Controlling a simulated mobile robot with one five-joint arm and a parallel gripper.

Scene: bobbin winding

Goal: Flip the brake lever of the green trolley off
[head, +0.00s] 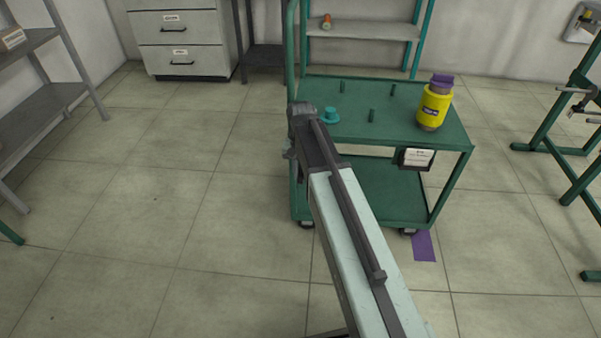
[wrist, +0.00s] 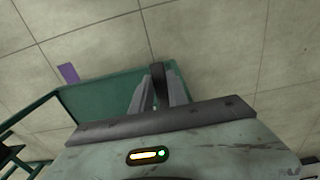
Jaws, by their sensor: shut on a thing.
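The green trolley (head: 385,125) stands ahead, with my arm reaching over its left side. In the wrist view its green metal (wrist: 105,100) lies beneath and left of my gripper (wrist: 159,98). My gripper is shut on an upright dark bar with a rounded end, which looks like the brake lever (wrist: 160,72). The bar sits between the two grey fingers at the trolley's edge. Its base is hidden, and I cannot tell its on or off position. In the head view my arm hides the fingertips and this bar.
On the trolley stand a yellow bobbin (head: 433,108), a teal knob-like piece (head: 330,116) and several short green pegs. A purple floor mark (head: 423,246) lies by its front right wheel. Grey shelves (head: 45,92) stand left and a green frame (head: 565,150) right. The floor at left is clear.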

